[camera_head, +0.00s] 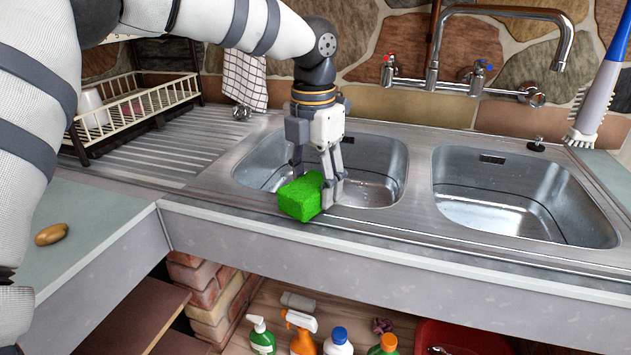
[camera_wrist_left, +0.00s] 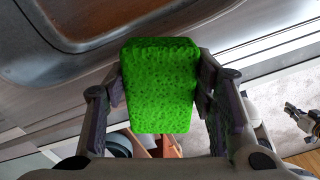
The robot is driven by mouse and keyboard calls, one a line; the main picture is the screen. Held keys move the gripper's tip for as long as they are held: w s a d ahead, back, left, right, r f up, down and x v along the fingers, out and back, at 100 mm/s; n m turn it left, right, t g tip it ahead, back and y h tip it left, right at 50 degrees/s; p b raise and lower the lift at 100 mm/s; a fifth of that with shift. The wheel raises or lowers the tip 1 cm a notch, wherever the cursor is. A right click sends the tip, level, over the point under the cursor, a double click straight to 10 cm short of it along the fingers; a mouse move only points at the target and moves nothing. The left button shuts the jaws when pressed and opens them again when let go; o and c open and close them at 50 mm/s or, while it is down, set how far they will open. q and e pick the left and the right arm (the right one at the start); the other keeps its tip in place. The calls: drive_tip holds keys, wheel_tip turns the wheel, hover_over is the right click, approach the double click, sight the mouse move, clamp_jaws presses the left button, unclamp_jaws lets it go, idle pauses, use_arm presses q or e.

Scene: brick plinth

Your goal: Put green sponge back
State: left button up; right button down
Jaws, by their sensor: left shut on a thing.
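The green sponge (camera_head: 301,197) is at the front rim of the left sink basin (camera_head: 375,160) in the head view. My left gripper (camera_head: 317,190) points down and is shut on it. In the left wrist view the sponge (camera_wrist_left: 160,85) sits between both fingers of the left gripper (camera_wrist_left: 160,90), which touch its sides. I cannot tell whether the sponge rests on the rim or is held just above it.
The right basin (camera_head: 520,205) is empty. A dish rack (camera_head: 135,105) stands on the left drainboard. A tap (camera_head: 480,85) rises behind the basins, and a brush (camera_head: 597,95) is at right. Several bottles (camera_head: 303,335) stand below the counter.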

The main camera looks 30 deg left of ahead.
sight(314, 181)
use_arm(q)
drive_tip(key=shift+f, duration=0.2)
drive_tip(key=shift+f, duration=0.25)
drive_tip(key=o, duration=1.1)
wheel_tip(314, 181, up, 13)
drive_tip(key=shift+s, duration=0.15)
